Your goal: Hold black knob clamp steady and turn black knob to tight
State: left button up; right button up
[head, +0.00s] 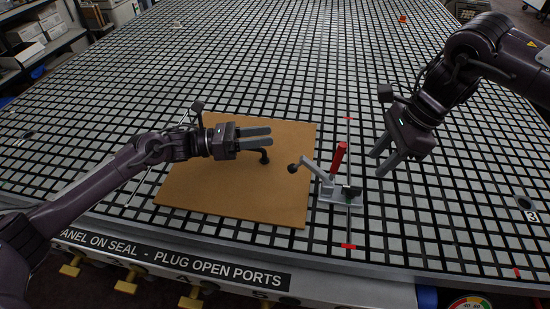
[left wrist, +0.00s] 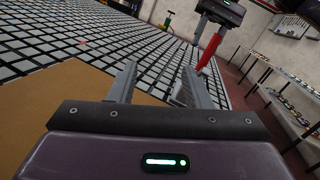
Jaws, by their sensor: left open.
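A grey metal clamp (head: 335,196) stands at the right edge of the tan board. It has an upright red handle (head: 338,158) and a grey arm reaching left to a black ball knob (head: 293,168). A small black fitting (head: 264,157) shows just below my left gripper's fingertips. My left gripper (head: 271,135) is open and empty above the board, left of the clamp. In the left wrist view, the red handle (left wrist: 210,50) appears beyond the right finger, and the clamp body is mostly hidden. My right gripper (head: 377,164) is open and empty, right of the red handle and apart from it.
The tan board (head: 215,195) lies on the black-and-grey grid table (head: 300,60). A thin rod with red ends (head: 348,246) passes by the clamp. The table's front edge carries a labelled strip (head: 170,258). Much of the grid behind is clear.

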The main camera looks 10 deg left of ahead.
aim_at(354, 188)
pick_arm(q)
jog(key=s+d+m+g, duration=0.2)
jog(key=m, duration=0.1)
jog(key=s+d+f+m+g, duration=0.1)
jog(key=s+d+m+g, duration=0.1)
jog(key=s+m+g, duration=0.1)
jog(key=shift+s+d+f, duration=0.15)
jog(key=shift+d, duration=0.15)
jog(key=shift+s+d+m, duration=0.1)
jog(key=shift+d+m, duration=0.2)
jog(key=shift+m, duration=0.1)
jog(key=shift+s+d, duration=0.1)
jog(key=shift+d, duration=3.5)
grip_shut()
pick_arm(e)
jog(key=shift+s+d+r+m, duration=0.2)
jog(key=shift+d+r+m, duration=0.1)
jog(key=shift+r+m, duration=0.35)
jog(key=shift+c, duration=0.4)
jog(key=shift+m+y, duration=0.3)
jog(key=shift+m, duration=0.15)
jog(key=x, duration=1.1)
jog(key=shift+w+d+f, duration=0.1)
jog(key=shift+w+f, duration=0.05)
jog(key=shift+f, duration=0.1)
